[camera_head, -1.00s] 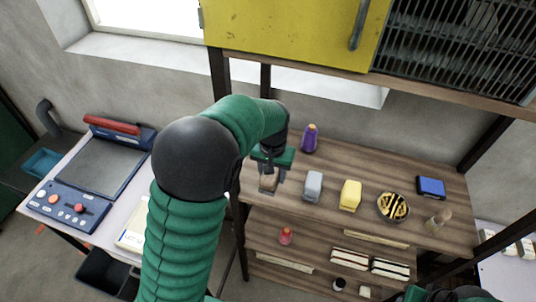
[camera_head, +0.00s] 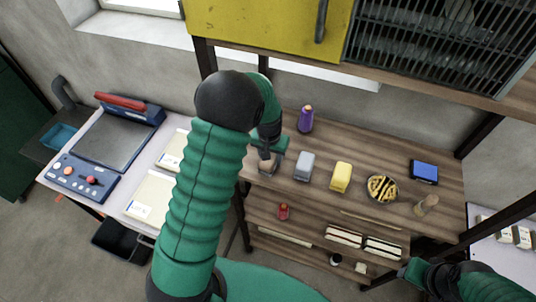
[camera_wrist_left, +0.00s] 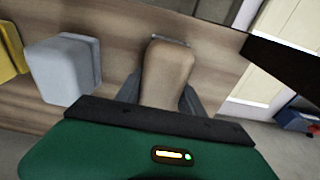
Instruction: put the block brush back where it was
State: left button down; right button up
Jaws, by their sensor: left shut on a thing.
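The block brush (camera_head: 266,168) is a tan wooden block at the left end of the upper wooden shelf. My left gripper (camera_head: 268,160) is shut on it. In the left wrist view the brush (camera_wrist_left: 168,72) stands between the dark fingers, with the shelf board behind it. I cannot tell whether its underside touches the board. My right gripper (camera_head: 408,271) is at the lower right, in front of the lower shelf; its jaws are too unclear to read.
On the upper shelf (camera_head: 390,160) are a grey block (camera_head: 304,166), a yellow block (camera_head: 341,177), a purple bottle (camera_head: 305,119), a round striped item (camera_head: 382,188), a blue box (camera_head: 424,171) and a small bottle (camera_head: 427,205). A work table (camera_head: 131,187) stands left.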

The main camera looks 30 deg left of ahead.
pick_arm(q)
jog(key=shift+w+d+f, duration=0.1)
jog(key=shift+d+f, duration=0.05)
jog(key=shift+d, duration=0.25)
jog(key=c, duration=1.2)
grip_release()
jog(key=shift+d, duration=0.2)
jog(key=shift+o, duration=1.4)
jog(key=shift+a, duration=0.3)
jog(key=shift+o, duration=1)
jog(key=a, duration=0.3)
jog(key=shift+s+f, duration=0.15)
jog(key=shift+s, duration=0.35)
jog(key=shift+w+d, duration=0.25)
jog(key=shift+d, duration=0.6)
jog(key=shift+s+a+f, duration=0.1)
jog(key=shift+s+a, duration=0.05)
jog(key=shift+a, duration=0.2)
jog(key=shift+d, duration=0.3)
pick_arm(e)
jog(key=shift+f, duration=0.15)
